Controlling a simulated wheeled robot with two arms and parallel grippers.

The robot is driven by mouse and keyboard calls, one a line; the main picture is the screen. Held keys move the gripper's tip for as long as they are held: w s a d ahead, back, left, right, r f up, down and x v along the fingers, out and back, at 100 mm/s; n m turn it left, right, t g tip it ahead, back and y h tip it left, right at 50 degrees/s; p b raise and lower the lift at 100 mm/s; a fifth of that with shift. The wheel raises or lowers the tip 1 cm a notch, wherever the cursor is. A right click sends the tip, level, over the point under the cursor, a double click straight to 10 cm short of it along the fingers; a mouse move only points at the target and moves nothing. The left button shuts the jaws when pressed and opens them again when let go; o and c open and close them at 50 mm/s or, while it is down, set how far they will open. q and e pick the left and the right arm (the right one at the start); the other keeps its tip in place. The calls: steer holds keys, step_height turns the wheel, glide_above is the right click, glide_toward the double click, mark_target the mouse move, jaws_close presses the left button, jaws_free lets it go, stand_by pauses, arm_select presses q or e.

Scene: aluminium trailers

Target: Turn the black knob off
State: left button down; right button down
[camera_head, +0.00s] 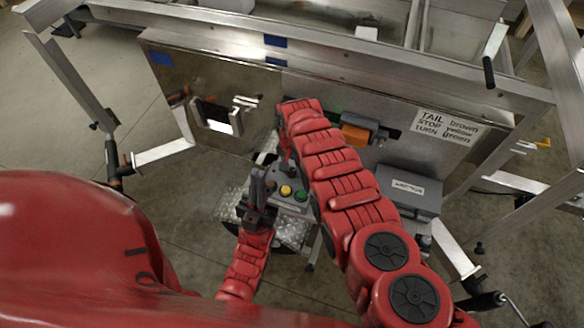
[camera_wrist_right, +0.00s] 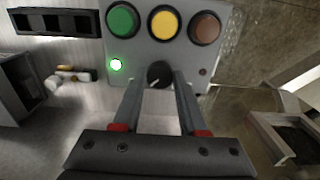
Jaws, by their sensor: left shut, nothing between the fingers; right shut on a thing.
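The black knob (camera_wrist_right: 159,74) sits on a grey control box (camera_wrist_right: 220,50) in the right wrist view, below a row of green (camera_wrist_right: 122,20), yellow (camera_wrist_right: 164,22) and brown (camera_wrist_right: 205,27) buttons. A small lamp (camera_wrist_right: 116,65) to the knob's left glows bright green. My right gripper (camera_wrist_right: 158,86) has its fingertips on either side of the knob and is shut on it. The box (camera_head: 291,207) shows there too. My left gripper (camera_head: 257,196) is shut and empty, close to the box's left side.
A metal trailer panel (camera_head: 200,75) with a label (camera_head: 447,127) stands behind the box. A grey case (camera_head: 408,190) is to the right of my right arm. Trailer frame bars (camera_head: 75,85) rise at both sides. Open floor lies at the left.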

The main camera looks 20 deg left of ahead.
steer(key=shift+n, duration=0.4)
steer(key=n, duration=0.3)
steer(key=n+b, duration=0.2)
steer(key=n, duration=0.1)
steer(key=shift+f+n, duration=0.1)
steer(key=shift+n, duration=0.2)
steer(key=n+b, duration=0.1)
steer(key=n, duration=0.1)
steer(key=shift+f+n+b, duration=0.1)
steer(key=shift+n+b, duration=0.25)
steer(key=shift+n, duration=0.05)
steer(key=n+b, duration=0.2)
steer(key=shift+w+n, duration=0.1)
steer(key=shift+n, duration=0.2)
steer(key=n+b, duration=0.3)
steer(key=shift+n, duration=0.4)
steer(key=shift+n+b, duration=0.45)
steer(key=shift+n, duration=0.25)
steer(key=shift+r, duration=0.2)
